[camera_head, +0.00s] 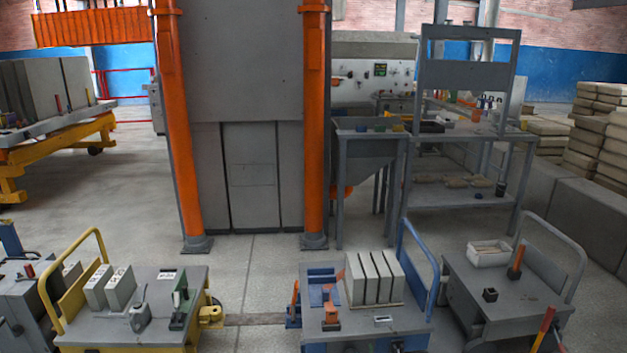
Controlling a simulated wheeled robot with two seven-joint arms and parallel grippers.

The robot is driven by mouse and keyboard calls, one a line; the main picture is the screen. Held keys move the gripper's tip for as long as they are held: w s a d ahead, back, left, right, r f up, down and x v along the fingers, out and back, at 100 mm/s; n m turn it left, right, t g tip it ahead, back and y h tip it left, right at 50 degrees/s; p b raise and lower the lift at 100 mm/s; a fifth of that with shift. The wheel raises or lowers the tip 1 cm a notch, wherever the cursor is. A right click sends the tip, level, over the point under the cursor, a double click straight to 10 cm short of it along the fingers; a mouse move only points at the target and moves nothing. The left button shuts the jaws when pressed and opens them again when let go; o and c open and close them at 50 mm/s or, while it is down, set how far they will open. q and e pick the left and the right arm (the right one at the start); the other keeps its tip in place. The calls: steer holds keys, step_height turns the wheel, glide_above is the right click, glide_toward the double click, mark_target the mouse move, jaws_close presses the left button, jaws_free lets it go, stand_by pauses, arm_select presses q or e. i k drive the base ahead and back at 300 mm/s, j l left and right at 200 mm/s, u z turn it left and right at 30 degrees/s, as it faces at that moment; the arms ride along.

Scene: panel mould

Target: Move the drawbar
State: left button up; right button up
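A narrow brown bar (255,319) lies low between the yellow cart and the blue cart; I cannot tell whether it is the drawbar or a strip in the floor. The yellow cart (130,335) has a yellow hitch (210,316) on its right side, facing the bar. I cannot tell whether the bar touches either fitting. Neither of my grippers can be made out in the head view.
Grey blocks (371,279) stand on the blue cart. A grey cart (520,297) with a white bin (489,253) stands at right. Behind are an orange-posted press (314,130), a grey rack (465,200) and a yellow trolley (62,150). Open floor lies before the press.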

mark_target(292, 312)
steer(key=l+u, duration=0.1)
steer(key=u, duration=0.3)
steer(key=i+l+u, duration=0.15)
steer(key=l+u, duration=0.2)
steer(key=l, duration=0.2)
steer(key=i+l+u, duration=0.15)
steer(key=l, duration=0.15)
steer(key=i+l, duration=0.1)
steer(key=l, duration=0.45)
steer(key=i+l+u, duration=0.1)
steer(key=l, duration=0.5)
steer(key=i+l+u, duration=0.1)
steer(key=l, duration=0.5)
steer(key=i+l, duration=0.1)
steer(key=l, duration=0.45)
